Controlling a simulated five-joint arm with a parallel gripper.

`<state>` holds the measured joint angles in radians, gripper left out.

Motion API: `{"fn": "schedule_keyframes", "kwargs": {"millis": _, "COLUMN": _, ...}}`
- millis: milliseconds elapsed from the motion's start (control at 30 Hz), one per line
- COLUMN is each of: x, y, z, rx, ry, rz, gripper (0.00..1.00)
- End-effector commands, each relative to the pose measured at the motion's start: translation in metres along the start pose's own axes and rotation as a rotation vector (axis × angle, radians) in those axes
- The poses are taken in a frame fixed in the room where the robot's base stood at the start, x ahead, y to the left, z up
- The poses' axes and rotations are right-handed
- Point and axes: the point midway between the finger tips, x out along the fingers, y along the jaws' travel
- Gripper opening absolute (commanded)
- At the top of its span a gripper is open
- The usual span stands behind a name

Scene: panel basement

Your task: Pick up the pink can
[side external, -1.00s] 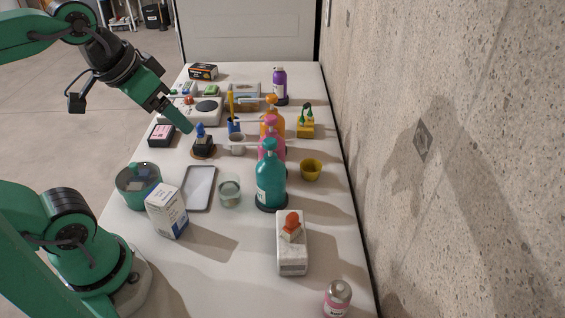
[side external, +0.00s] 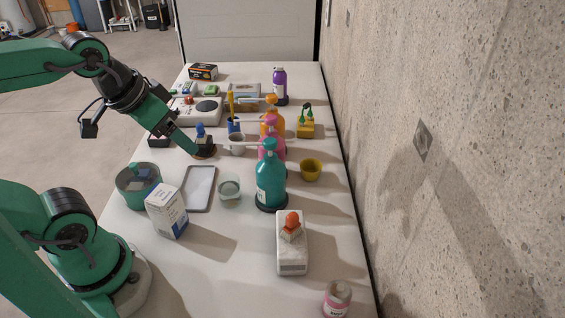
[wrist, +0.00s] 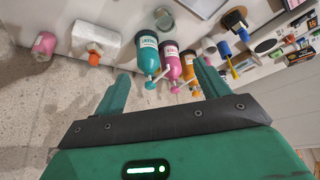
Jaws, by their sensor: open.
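The pink can (side external: 337,299) stands at the near right end of the table in the side external view, cut by the bottom edge. It has a pink band and a pale top. In the wrist view the can (wrist: 44,43) shows small at the upper left, outside the span of my fingers. My gripper (side external: 193,151) is open and empty, far from the can, by a small dark bottle with a blue top. The two green fingers of my gripper (wrist: 162,86) show apart in the wrist view.
A white block with an orange knob (side external: 291,245) stands just behind the can. A teal pump bottle (side external: 270,183) and a pink one (side external: 270,140) stand in a row beyond. A white box (side external: 167,212) stands left. The table's near middle is clear.

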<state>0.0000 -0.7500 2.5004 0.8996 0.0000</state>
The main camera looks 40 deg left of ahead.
Motion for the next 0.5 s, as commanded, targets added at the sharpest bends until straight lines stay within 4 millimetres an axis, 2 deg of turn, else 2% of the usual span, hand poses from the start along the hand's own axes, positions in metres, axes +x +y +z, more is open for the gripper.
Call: {"fn": "schedule_keyframes", "kwargs": {"millis": 500, "x": 0.0019, "y": 0.0058, "z": -0.0062, "rx": 0.001, "ry": -0.015, "rz": 0.012, "gripper": 0.68}}
